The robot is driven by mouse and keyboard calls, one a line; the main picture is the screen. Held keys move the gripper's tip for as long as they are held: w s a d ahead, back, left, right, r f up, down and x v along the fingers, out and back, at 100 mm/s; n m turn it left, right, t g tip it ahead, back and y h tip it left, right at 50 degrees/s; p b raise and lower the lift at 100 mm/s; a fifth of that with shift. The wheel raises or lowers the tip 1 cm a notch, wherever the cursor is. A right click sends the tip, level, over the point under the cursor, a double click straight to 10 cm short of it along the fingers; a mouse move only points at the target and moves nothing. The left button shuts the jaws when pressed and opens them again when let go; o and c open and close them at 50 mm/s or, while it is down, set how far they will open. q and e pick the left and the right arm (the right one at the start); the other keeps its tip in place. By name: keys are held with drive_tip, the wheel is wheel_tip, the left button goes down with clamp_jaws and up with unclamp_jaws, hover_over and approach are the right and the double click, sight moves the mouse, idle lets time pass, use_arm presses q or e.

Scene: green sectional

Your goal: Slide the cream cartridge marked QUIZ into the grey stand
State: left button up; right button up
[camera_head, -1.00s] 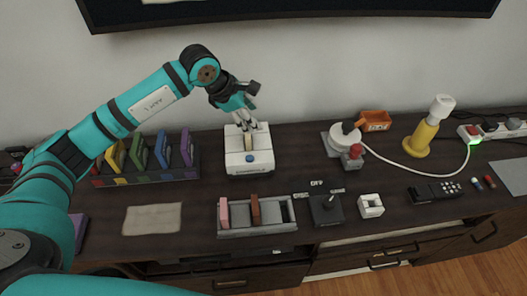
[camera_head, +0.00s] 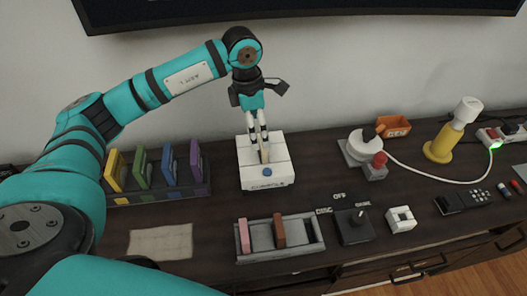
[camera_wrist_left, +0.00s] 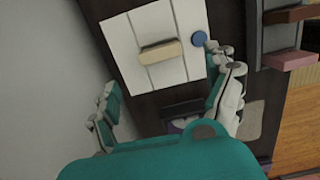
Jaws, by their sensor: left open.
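The cream cartridge (camera_head: 265,154) stands upright in the slot of a white console (camera_head: 267,180) with a blue button; it also shows in the left wrist view (camera_wrist_left: 161,51). I cannot read any marking on it. The grey stand (camera_head: 283,257) is in front of the console. It holds a pink cartridge (camera_head: 244,236) and a brown one (camera_head: 279,231); its right slot is empty. My right gripper is out of view.
A rack (camera_head: 150,195) of coloured cartridges stands at the left, with a beige cloth (camera_head: 161,242) in front. A black switch box (camera_head: 353,226) and small white block (camera_head: 401,219) are right of the stand. A white device (camera_head: 363,147), orange bin (camera_head: 393,126) and yellow lamp (camera_head: 444,147) stand further right.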

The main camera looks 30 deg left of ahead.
sight(264, 153)
use_arm(q)
drive_tip(key=shift+d+f, duration=0.15)
drive_tip(key=shift+f, duration=0.55)
drive_tip(key=shift+d+f, duration=0.1)
drive_tip(key=shift+f, duration=0.15)
drive_tip(key=f, duration=0.2)
drive_tip(key=f+p, duration=0.1)
drive_tip(key=shift+w+d+f, duration=0.3)
drive_tip(key=shift+d, duration=0.1)
drive_tip(key=shift+w+f, duration=0.1)
drive_tip(key=shift+f, duration=0.4)
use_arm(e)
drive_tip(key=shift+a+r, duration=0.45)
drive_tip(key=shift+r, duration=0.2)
use_arm(q)
drive_tip(key=shift+c, duration=0.7)
drive_tip(key=c, duration=1.1)
